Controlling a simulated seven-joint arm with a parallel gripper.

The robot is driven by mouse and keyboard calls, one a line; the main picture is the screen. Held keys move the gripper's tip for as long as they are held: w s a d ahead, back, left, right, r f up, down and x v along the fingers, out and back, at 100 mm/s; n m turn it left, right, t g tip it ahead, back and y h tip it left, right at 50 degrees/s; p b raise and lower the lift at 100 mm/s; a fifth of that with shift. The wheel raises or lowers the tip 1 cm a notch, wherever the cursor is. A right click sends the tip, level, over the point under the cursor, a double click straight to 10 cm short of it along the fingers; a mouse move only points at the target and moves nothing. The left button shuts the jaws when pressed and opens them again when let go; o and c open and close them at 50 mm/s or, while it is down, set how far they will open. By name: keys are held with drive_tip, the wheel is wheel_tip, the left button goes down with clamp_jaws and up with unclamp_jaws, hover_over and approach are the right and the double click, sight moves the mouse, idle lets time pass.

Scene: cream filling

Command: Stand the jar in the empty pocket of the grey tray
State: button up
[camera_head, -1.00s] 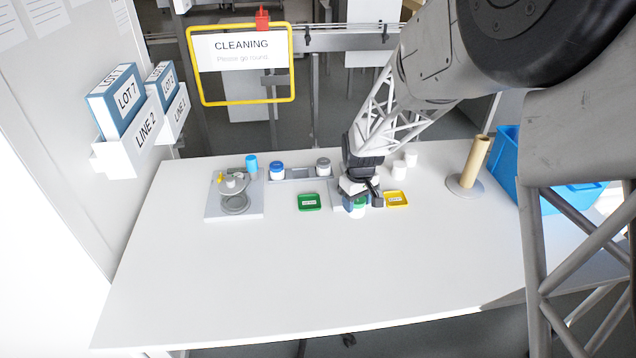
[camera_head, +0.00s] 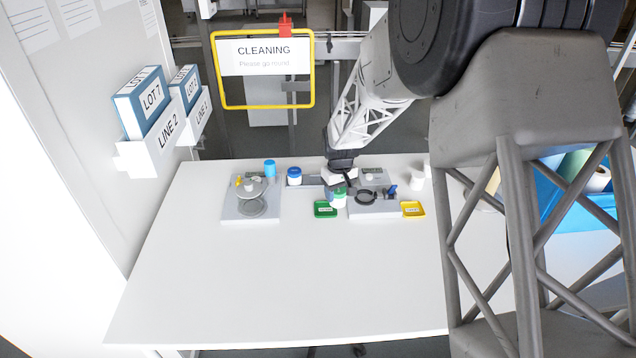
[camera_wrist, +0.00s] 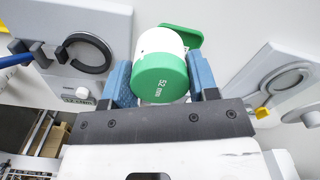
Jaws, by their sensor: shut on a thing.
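The jar (camera_head: 339,202) is white with a green lid. It is between the blue-padded fingers of my gripper (camera_head: 337,189), which is shut on it. In the wrist view the jar (camera_wrist: 160,66) shows its lid marked "52 mm" towards the camera. In the head view it hangs roughly upright, between the green dish and the right fixture; its height above the table is unclear. The grey tray (camera_head: 312,181) lies behind at the back of the table, partly hidden by my gripper. A blue-lidded jar (camera_head: 294,176) stands at its left end. Its right part is hidden.
A left fixture (camera_head: 251,208) holds a round press-like part. A right fixture (camera_head: 376,208) has a dark open ring. A green dish (camera_head: 325,209) and a yellow dish (camera_head: 412,209) lie at the front. A blue cup (camera_head: 270,168) stands behind. The front table is clear.

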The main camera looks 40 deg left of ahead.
drive_tip(key=shift+s+a+f, duration=0.1)
drive_tip(key=shift+a+f, duration=0.1)
drive_tip(key=shift+a, duration=0.9)
drive_tip(key=shift+s+a+f, duration=0.1)
drive_tip(key=shift+a+f, duration=0.1)
drive_tip(key=shift+a, duration=0.9)
drive_tip(key=shift+a, duration=0.1)
hover_over(318, 181)
drive_tip(key=shift+f, duration=0.8)
drive_tip(key=shift+s+f, duration=0.1)
drive_tip(key=shift+f, duration=1.65)
drive_tip(key=shift+f, duration=0.15)
drive_tip(key=o, duration=1)
